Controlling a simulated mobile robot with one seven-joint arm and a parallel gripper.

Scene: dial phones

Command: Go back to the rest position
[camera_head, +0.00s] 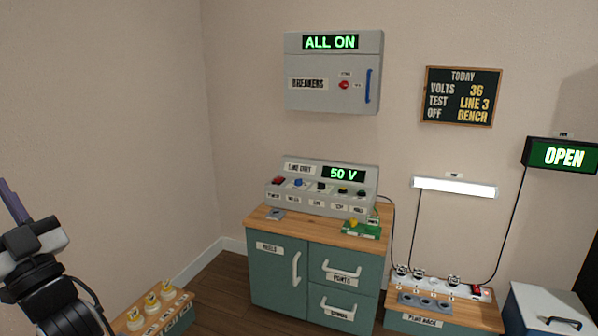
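My gripper (14,205) shows at the far left edge of the head view, on my raised dark and grey arm. Its slim purple-grey finger part points up and left, and the rest is cut off by the frame edge. I cannot tell whether it is open or shut. It is apart from the cabinet and touches nothing that I can see.
A green cabinet (275,275) bears a test unit (315,190) reading 50 V. The breaker box (330,95) reads ALL ON. A low bench (165,322) with yellow-topped pieces stands near my arm. A plug rack (440,318) and a white-lidded box (550,300) are at right.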

